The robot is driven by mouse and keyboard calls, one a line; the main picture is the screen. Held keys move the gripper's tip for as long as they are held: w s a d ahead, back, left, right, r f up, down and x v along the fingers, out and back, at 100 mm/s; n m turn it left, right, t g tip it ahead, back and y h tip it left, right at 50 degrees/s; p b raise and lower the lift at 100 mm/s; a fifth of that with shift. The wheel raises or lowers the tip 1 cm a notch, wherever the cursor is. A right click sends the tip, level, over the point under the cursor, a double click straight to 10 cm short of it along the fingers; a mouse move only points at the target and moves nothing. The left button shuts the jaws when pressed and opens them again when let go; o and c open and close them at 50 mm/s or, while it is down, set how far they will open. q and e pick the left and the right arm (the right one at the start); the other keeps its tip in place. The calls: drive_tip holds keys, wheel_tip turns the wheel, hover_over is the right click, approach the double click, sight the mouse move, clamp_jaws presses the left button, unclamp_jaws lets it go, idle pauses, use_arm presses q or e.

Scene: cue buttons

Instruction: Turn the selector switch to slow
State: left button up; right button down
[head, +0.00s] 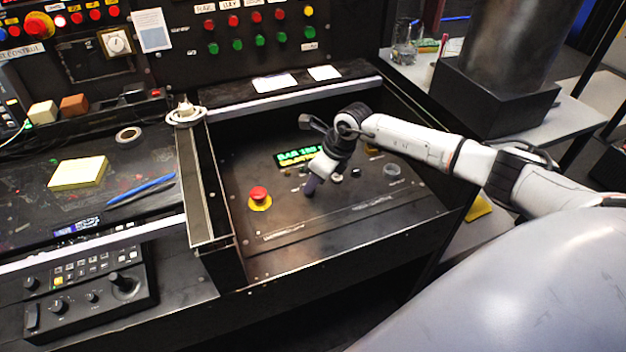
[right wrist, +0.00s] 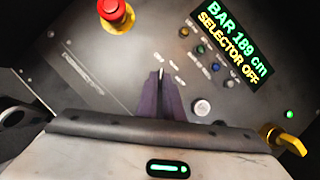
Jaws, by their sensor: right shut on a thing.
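My right gripper (head: 310,188) reaches down to the sloped black panel (head: 345,222). In the right wrist view its purple fingers (right wrist: 160,97) are closed together around a small knob, which I take to be the selector switch. The fingers hide most of it; a thin pale pointer (right wrist: 161,75) shows at their tips. Small white labels stand just beyond the tips, too small to read. The display (right wrist: 232,50) reads "BAR 189 cm" and "SELECTOR OFF"; it also shows in the head view (head: 298,156). My left gripper is not in view.
A red mushroom button (head: 259,194) on a yellow base stands left of the gripper. A white round button (right wrist: 201,107) and a yellow knob (right wrist: 285,138) lie to the right in the wrist view. A raised metal-edged divider (head: 207,190) bounds the panel on the left.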

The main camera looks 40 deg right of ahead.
drive_tip(key=shift+a+r+m+h+p, duration=0.1)
drive_tip(key=shift+m+h+p, duration=0.1)
drive_tip(key=shift+m+p, duration=0.3)
drive_tip(key=shift+a+r+m+h+p, duration=0.1)
drive_tip(key=shift+m+h+p, duration=0.15)
drive_tip(key=shift+m, duration=0.45)
drive_tip(key=shift+f+m+t+h+p, duration=0.1)
drive_tip(key=shift+m+t+h+p, duration=0.2)
drive_tip(key=shift+m, duration=0.4)
drive_tip(key=shift+a+m+h, duration=0.2)
drive_tip(key=shift+m+h, duration=0.35)
drive_tip(key=shift+m, duration=1.45)
drive_tip(key=c, duration=1.9)
unclamp_jaws()
drive_tip(key=v, duration=1)
drive_tip(key=shift+a, duration=0.1)
